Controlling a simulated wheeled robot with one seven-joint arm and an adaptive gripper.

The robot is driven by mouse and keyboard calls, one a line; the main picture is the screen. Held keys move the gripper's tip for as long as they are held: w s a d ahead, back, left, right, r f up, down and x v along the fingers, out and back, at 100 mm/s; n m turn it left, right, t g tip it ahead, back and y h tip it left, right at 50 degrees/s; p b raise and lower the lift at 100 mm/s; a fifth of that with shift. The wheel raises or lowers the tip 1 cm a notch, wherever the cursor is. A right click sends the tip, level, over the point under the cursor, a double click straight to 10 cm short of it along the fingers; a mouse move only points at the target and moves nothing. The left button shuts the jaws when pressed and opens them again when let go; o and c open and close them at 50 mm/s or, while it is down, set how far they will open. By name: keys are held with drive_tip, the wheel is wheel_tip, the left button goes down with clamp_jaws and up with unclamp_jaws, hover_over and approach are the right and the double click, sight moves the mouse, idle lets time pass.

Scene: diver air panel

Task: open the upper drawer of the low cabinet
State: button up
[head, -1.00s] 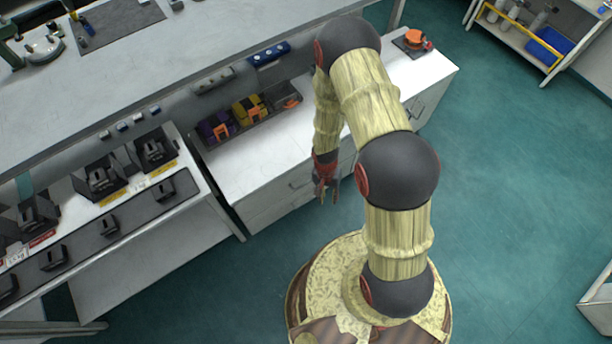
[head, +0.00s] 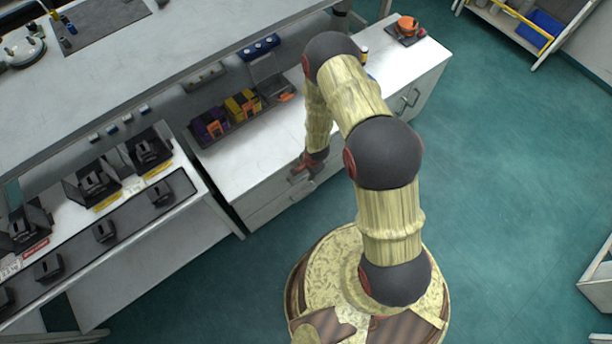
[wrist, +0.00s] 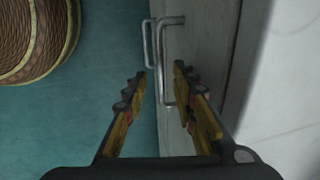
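The low cabinet (head: 262,160) has a white top and pale drawer fronts, and stands left of my base in the head view. Its upper drawer front (head: 268,203) looks closed. In the wrist view, the nearer bar handle (wrist: 165,62), apparently the upper drawer's, shows between my fingertips. A second handle (wrist: 148,45) shows just left of it, lower down. My gripper (wrist: 158,78) is open, with one finger on each side of the nearer handle in the picture. I cannot tell whether it touches the handle. In the head view my gripper (head: 308,168) is at the cabinet front, partly hiding it.
On the cabinet top are a tray (head: 240,124) with purple and yellow items and an orange item on a dark plate (head: 406,28). A bench with black holders (head: 95,182) adjoins at the left. Teal floor (head: 500,190) is free at the right.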

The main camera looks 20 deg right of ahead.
sight(306, 176)
drive_tip(key=shift+w+a+f+b, duration=0.1)
drive_tip(key=shift+w+f+b, duration=0.1)
drive_tip(key=shift+f, duration=0.6)
drive_tip(key=shift+w+f+b, duration=0.1)
drive_tip(key=shift+f+b, duration=0.1)
drive_tip(key=shift+f, duration=0.55)
drive_tip(key=shift+c, duration=0.6)
clamp_jaws()
